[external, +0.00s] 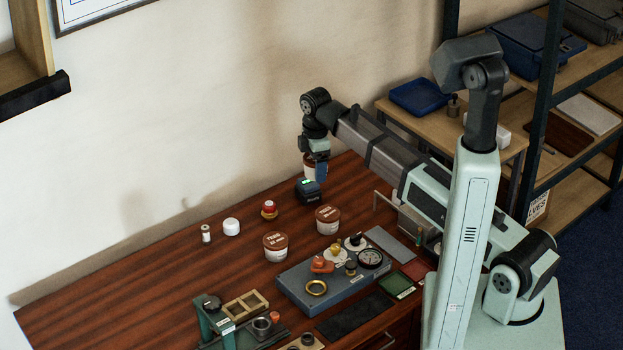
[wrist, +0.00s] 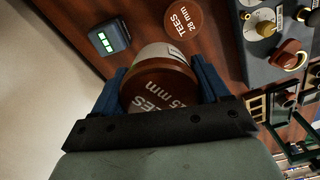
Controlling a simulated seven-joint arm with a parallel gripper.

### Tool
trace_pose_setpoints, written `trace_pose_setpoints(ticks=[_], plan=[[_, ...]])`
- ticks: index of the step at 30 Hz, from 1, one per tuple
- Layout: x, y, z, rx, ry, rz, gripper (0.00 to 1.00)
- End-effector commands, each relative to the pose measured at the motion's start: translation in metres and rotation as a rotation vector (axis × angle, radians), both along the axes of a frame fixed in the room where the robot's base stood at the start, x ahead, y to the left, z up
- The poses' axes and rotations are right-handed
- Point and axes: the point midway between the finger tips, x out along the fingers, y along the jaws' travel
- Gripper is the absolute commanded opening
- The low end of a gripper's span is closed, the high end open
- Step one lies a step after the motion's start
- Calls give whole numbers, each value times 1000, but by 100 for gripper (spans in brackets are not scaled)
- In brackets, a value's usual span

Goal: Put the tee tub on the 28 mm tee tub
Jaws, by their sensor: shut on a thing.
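My gripper (external: 318,172) is shut on a tee tub (external: 309,173), a white tub with a brown lid. In the wrist view the tub (wrist: 160,88) sits between the blue fingers, its lid reading "TEES" and a size that looks like 25 or 35 mm. The tub is held up near the back of the bench. The 28 mm tee tub (wrist: 183,18) stands apart from it in the wrist view, its lid clear. In the external view the 28 mm tee tub appears to be the right-hand brown-lidded tub (external: 328,221).
Another brown-lidded tub (external: 275,248) stands to the left. A black device with green lights (external: 309,190) is below the held tub in the picture. A grey manifold block (external: 300,287) with knobs and a gauge lies in front. The back left bench is mostly clear.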

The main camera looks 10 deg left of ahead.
Motion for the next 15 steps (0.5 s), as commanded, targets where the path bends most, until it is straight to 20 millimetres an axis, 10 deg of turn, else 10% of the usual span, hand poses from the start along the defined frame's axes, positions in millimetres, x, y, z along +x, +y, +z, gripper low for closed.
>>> trace_pose_setpoints(ticks=[5, 15], plan=[[-29, -34, 0, 0, -1, -133, 24], [-31, -38, -2, 0, -1, -317, 24]])
